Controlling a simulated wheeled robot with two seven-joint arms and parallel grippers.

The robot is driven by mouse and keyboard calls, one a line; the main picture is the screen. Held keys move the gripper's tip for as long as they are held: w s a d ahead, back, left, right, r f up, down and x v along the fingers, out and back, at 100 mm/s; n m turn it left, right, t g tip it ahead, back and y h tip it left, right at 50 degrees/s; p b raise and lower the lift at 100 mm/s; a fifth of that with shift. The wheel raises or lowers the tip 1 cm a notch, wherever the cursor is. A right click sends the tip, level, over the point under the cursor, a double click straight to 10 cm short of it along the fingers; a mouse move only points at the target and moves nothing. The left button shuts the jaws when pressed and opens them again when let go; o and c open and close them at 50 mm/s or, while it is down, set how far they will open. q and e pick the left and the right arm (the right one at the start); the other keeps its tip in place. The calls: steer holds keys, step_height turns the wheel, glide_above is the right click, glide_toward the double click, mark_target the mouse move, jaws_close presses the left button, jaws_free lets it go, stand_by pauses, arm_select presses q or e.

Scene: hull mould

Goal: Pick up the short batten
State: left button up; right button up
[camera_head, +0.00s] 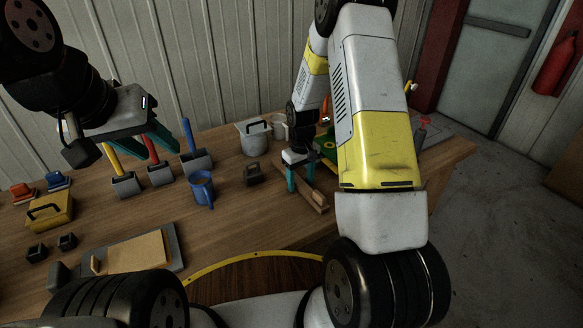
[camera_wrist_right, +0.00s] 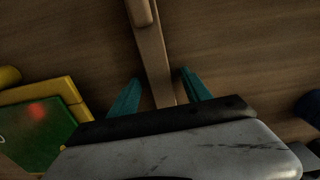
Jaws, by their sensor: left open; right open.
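A narrow wooden piece that looks like the short batten (camera_head: 314,196) lies on the workbench, partly hidden by my right arm in the head view. In the right wrist view the batten (camera_wrist_right: 153,55) runs from the top edge down between the fingers, with a lighter rounded wooden part (camera_wrist_right: 140,12) on its upper end. My right gripper (camera_head: 301,182) is open above the batten. In the wrist view its teal fingers (camera_wrist_right: 160,76) stand on either side of it, with gaps on both sides. My left gripper (camera_head: 177,144) is open and empty, raised over the left part of the bench.
A blue mug (camera_head: 201,188), a dark small block (camera_head: 253,174), a grey pot (camera_head: 254,139) and several scrapers stand left of the batten. A green and yellow object (camera_wrist_right: 40,125) lies beside my right gripper. A board (camera_head: 140,253) lies at the front left.

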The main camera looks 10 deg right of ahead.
jaws_close()
steer(key=shift+r, duration=0.15)
